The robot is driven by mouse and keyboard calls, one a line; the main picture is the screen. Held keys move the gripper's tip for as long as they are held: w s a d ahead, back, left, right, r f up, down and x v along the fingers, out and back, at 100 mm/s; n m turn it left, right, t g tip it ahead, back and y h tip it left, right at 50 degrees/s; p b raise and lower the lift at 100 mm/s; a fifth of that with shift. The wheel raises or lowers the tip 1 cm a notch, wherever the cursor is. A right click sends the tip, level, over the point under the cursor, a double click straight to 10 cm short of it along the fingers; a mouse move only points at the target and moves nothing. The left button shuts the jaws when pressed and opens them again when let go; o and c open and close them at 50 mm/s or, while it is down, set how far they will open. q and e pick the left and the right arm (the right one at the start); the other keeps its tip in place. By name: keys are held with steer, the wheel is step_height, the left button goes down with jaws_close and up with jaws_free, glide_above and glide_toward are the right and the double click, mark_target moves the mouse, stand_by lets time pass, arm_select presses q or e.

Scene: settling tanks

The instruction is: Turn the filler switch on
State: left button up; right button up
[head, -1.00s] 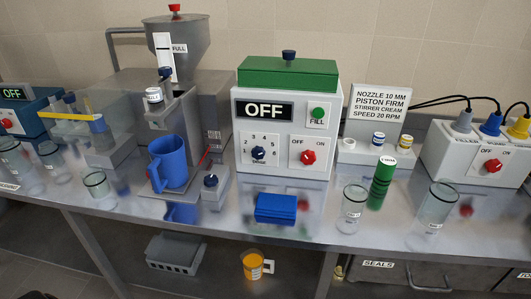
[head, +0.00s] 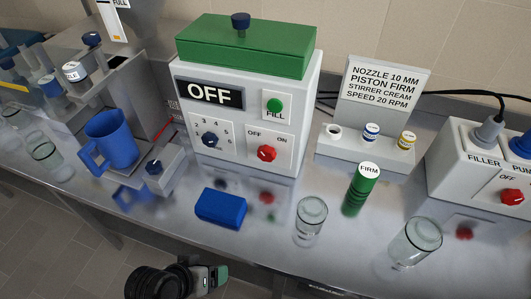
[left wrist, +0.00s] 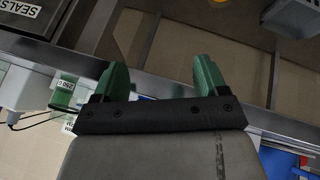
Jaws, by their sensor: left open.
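The white filler box (head: 240,125) with a green lid stands at the back of the metal bench in the head view. Its display reads OFF. Its red switch knob (head: 267,153) sits below OFF and ON labels, under a green FILL button (head: 275,106) and right of a blue dial (head: 210,140). My left gripper (head: 220,275) is low at the bottom of the head view, beyond the bench's front edge and well apart from the box. In the left wrist view its two green fingers (left wrist: 161,78) are spread with nothing between them. My right gripper is not in view.
A blue block (head: 221,208) lies before the box. A blue jug (head: 112,139), a green FIRM cylinder (head: 361,190) and glass jars (head: 310,220) stand nearby. At right, a socket box (head: 480,170) has a FILLER label and another red switch (head: 511,197).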

mark_target(265, 158)
arm_select(q)
steer(key=w+d+r+n+t+h, duration=0.4)
steer(key=d+r+n+t, duration=0.15)
steer(key=r+n, duration=0.3)
steer(key=w+d+r+n+t+h, duration=0.5)
steer(key=d+r+n, duration=0.1)
steer(key=r+n, duration=0.25)
steer(key=w+f+n+y, duration=0.2)
steer(key=w+n, duration=0.3)
steer(key=w+d+f+n+t+y, duration=0.1)
steer(key=w+n+y, duration=0.2)
steer(key=w+n, duration=0.2)
steer(key=w+d+f+n+y+p, duration=0.1)
steer(key=w+f+n+y, duration=0.1)
steer(key=w+n, duration=0.3)
steer(key=shift+w+f+t+y, duration=0.1)
steer(key=shift+f+t+y, duration=0.15)
steer(key=shift+f+y, duration=0.15)
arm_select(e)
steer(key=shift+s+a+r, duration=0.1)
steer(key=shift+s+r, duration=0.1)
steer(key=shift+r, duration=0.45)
arm_select(q)
steer(key=c, duration=0.9)
